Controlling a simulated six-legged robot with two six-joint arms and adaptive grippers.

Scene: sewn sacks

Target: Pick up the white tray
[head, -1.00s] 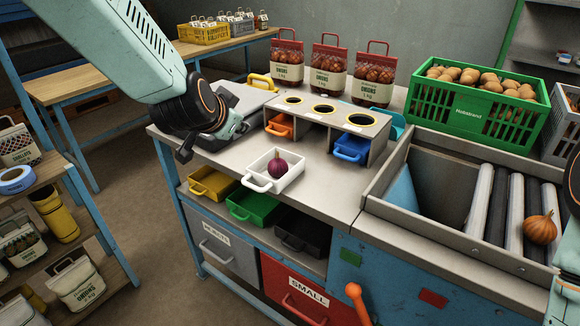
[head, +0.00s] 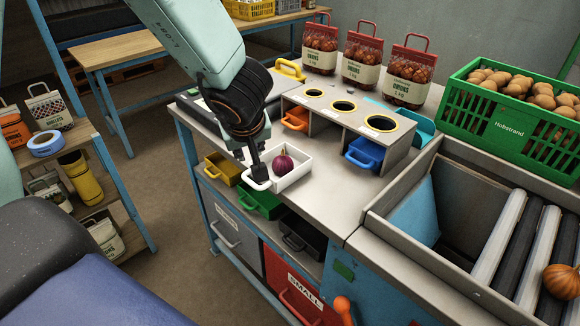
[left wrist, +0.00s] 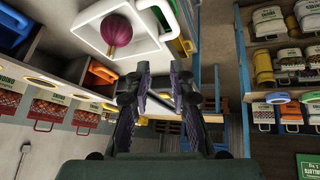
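The white tray (head: 297,178) stands on the grey workbench near its front left edge. A red onion (head: 283,162) lies in it. My left gripper (head: 250,166) points down at the tray's handle, on the tray's left front side. In the left wrist view its two fingers (left wrist: 160,88) are apart, with no object clearly held between them. The tray (left wrist: 140,48) and the onion (left wrist: 117,30) show at the top there, beside the fingertips. I cannot tell whether a finger touches the handle. My right gripper is not in view.
A grey stand (head: 347,122) with round holes and coloured trays is behind the white tray. A blue tray (head: 364,153) sticks out of it. Yellow and green trays are on the shelf below. A roller trough (head: 400,235) is at right. Bare bench lies right of the tray.

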